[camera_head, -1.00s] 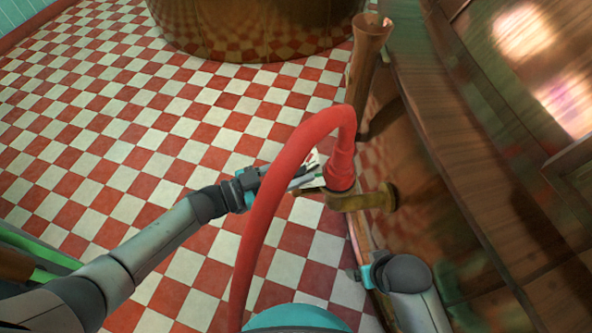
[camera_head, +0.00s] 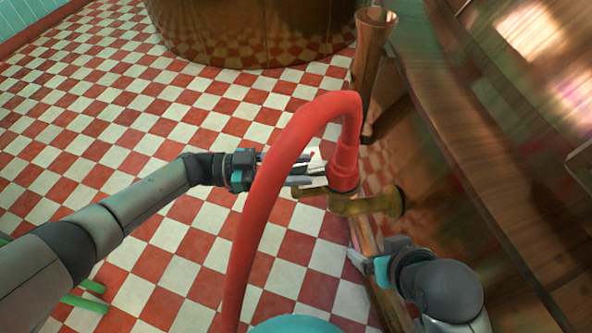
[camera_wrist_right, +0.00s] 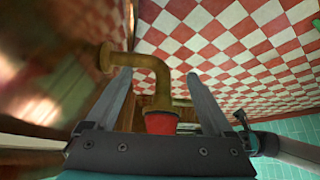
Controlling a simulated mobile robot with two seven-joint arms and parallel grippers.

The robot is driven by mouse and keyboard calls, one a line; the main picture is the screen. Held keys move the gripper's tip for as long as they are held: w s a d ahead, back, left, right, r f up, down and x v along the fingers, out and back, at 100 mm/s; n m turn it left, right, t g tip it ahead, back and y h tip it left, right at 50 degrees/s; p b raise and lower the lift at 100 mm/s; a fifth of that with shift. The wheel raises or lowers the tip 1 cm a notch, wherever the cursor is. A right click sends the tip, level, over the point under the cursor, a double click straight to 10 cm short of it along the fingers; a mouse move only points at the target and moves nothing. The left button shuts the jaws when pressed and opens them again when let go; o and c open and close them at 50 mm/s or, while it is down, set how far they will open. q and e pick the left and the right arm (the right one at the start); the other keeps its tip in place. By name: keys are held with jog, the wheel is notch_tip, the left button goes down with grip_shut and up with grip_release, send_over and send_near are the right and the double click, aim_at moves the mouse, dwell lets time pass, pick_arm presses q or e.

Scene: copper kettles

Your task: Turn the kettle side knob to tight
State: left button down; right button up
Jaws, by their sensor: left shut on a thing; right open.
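A red hose (camera_head: 262,215) arches across the head view. Its cuff (camera_head: 343,172) sits on a brass elbow pipe (camera_head: 372,203) on the kettle's side; the cuff end also shows in the right wrist view (camera_wrist_right: 161,124). A short brass piece (camera_head: 308,191), seemingly the side knob, sticks out left of the joint. My left gripper (camera_head: 318,172) is shut at this joint, seemingly on the knob; the hose and fingers hide the contact. My right gripper (camera_head: 366,262) is open below the pipe. In the wrist view its fingers (camera_wrist_right: 158,85) stand apart on either side of the pipe, not closed on it.
The copper kettle (camera_head: 430,190) with wooden bands (camera_head: 500,190) fills the right. A flared copper pipe (camera_head: 372,60) rises behind the hose. Another large kettle (camera_head: 250,35) stands at the back. The red and white checkered floor (camera_head: 120,120) is open at left.

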pick_arm(q)
jog(key=shift+m+g+b, duration=0.4)
jog(key=shift+g+b, duration=0.05)
jog(key=shift+g, duration=0.15)
pick_arm(e)
jog(key=shift+w+a+f+t+y, duration=0.15)
jog(key=shift+w+a+t+y, duration=0.1)
jog(key=shift+w+a+t, duration=0.35)
jog(key=shift+w+a+f+t+y, duration=0.1)
jog(key=shift+w+a+t+y, duration=0.15)
jog(key=shift+w+a+t, duration=0.4)
jog(key=shift+s, duration=0.1)
pick_arm(q)
jog(key=shift+c, duration=1.5)
grip_release()
jog(key=a, duration=1.5)
jog(key=shift+w+b, duration=0.35)
jog(key=shift+b, duration=0.05)
pick_arm(e)
jog(key=shift+w+a+t+y, duration=0.2)
jog(key=shift+w+a+t, duration=0.1)
jog(key=shift+a, duration=0.15)
jog(key=shift+w+a+t+y, duration=0.2)
jog(key=shift+a+t, duration=0.05)
jog(key=shift+a, duration=0.15)
